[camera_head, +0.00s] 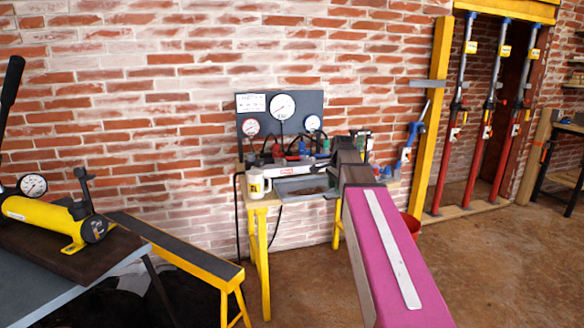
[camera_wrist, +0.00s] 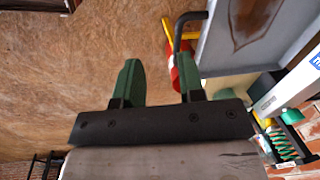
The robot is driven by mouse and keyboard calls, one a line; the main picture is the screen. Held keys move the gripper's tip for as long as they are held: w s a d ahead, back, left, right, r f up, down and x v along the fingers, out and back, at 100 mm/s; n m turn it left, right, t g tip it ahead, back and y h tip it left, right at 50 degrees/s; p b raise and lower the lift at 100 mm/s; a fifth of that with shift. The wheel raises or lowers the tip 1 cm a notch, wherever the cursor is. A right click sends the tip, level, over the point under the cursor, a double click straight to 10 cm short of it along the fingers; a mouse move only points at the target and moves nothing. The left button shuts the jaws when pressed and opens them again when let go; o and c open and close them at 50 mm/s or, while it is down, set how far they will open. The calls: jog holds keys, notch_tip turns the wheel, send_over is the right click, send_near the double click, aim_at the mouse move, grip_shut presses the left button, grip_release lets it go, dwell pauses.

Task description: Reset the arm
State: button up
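My gripper (camera_wrist: 158,75) shows in the wrist view as two green fingers on a dark bar. The fingers stand apart, and only the brown floor and a bit of red show between them, so it is open and empty. In the head view my magenta arm reaches from the bottom right toward the small workbench (camera_head: 262,203) at the wall. My gripper is hard to make out there behind the arm's dark end. In the wrist view the grey tray (camera_wrist: 240,35) lies to the right of the fingers, close beside them in the picture.
A red bucket (camera_head: 411,224) is on the floor right of the bench. A yellow hand pump (camera_head: 50,218) is at left. Open floor lies at right.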

jog(key=s+a+f+n+g, duration=0.1)
jog(key=s+a+f+n, duration=0.2)
jog(key=s+f+n, duration=0.3)
jog(key=s+a+f+n, duration=0.2)
jog(key=s+f+n, duration=0.5)
jog(key=s+f, duration=0.8)
notch_tip(320, 180, down, 7)
jog(key=shift+a+r+n+g, duration=0.1)
jog(key=shift+a+n+g, duration=0.2)
jog(key=shift+a+g, duration=0.1)
